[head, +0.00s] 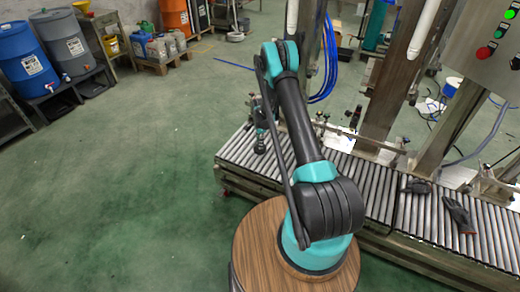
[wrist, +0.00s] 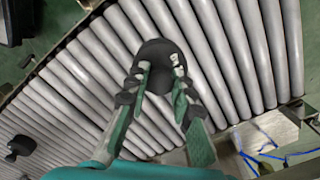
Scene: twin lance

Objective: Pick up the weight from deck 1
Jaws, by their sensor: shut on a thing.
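In the wrist view a dark, rounded weight (wrist: 153,50) sits between the fingers of my gripper (wrist: 160,82), which is shut on it. Its underside is hidden, so I cannot tell whether it touches the rollers. In the head view my gripper (head: 261,143) points down at the left part of the roller deck (head: 236,150); the weight is too small to make out clearly there. A second small dark object (wrist: 20,147) stands on the rollers at the left of the wrist view, apart from my gripper.
Dark gloves (head: 459,213) lie on the rollers farther right. Metal posts (head: 400,75) and a control panel (head: 490,45) rise behind the deck. Blue hoses (head: 328,65) hang near my arm.

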